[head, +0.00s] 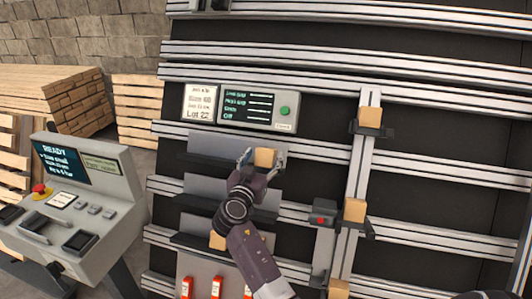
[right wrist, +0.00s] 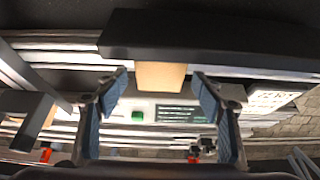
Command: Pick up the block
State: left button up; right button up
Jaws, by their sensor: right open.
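A tan wooden block (head: 265,157) sits on a dark shelf on the rack, below the display panel. The same block (right wrist: 160,75) shows in the right wrist view against the dark shelf (right wrist: 200,38). My right gripper (head: 262,160) is open, with its fingers to either side of the block in the head view. In the right wrist view the fingertips (right wrist: 161,80) are spread wider than the block, with a gap on each side. I cannot tell how deep the block lies between them. My left gripper is not in view.
More tan blocks sit on brackets at the right (head: 370,117) and (head: 355,210), and one on a lower shelf (head: 217,240). A display panel with a green button (head: 285,111) is above. A grey control console (head: 92,205) stands left, before wooden pallets (head: 62,100).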

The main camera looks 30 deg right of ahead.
aim_at(264, 155)
jog(key=x, duration=0.3)
jog(key=shift+p, duration=0.35)
jog(key=c, duration=1.4)
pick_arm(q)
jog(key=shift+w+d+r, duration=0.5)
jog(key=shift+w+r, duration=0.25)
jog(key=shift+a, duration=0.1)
